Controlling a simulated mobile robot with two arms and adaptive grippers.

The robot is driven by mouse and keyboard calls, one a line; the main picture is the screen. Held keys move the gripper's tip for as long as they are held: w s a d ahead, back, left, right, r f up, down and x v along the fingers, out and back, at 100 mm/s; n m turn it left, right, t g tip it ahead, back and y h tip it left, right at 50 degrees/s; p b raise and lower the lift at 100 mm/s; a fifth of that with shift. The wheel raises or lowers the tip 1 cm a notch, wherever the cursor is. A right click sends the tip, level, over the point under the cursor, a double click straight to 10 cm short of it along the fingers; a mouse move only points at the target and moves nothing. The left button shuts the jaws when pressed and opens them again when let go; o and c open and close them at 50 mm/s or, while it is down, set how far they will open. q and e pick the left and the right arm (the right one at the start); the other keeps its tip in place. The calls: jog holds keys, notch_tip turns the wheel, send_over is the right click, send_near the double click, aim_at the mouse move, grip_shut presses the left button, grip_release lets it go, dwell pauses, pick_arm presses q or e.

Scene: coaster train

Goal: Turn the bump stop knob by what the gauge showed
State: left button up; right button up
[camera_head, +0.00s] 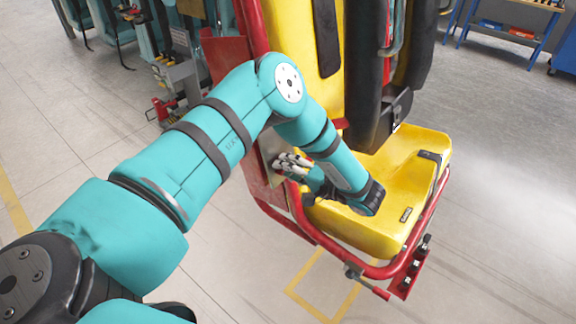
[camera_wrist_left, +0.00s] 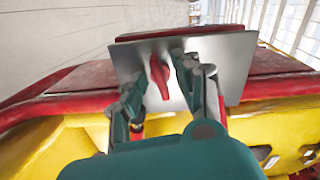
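The bump stop knob is a red bar-shaped handle (camera_wrist_left: 159,80) on a grey metal plate (camera_wrist_left: 235,62), seen in the left wrist view. It stands nearly upright with a slight tilt. My left gripper (camera_wrist_left: 157,68) is open, with one finger on each side of the knob and gaps visible between them. Contact at the fingertips is hard to tell. In the head view my left gripper (camera_head: 284,163) is at the plate (camera_head: 270,152) on the side of the yellow seat, and the knob is hidden there. No gauge is seen. My right gripper is out of view.
A blue workbench (camera_head: 512,32) stands at the back right. The floor at right is clear.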

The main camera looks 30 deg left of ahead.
pick_arm(q)
grip_shut()
dwell(0.4)
jog(key=shift+n, duration=0.4)
jog(key=shift+w+n+b, duration=0.15)
jog(key=shift+n+b, duration=4.8)
jog(key=shift+n, duration=8.45)
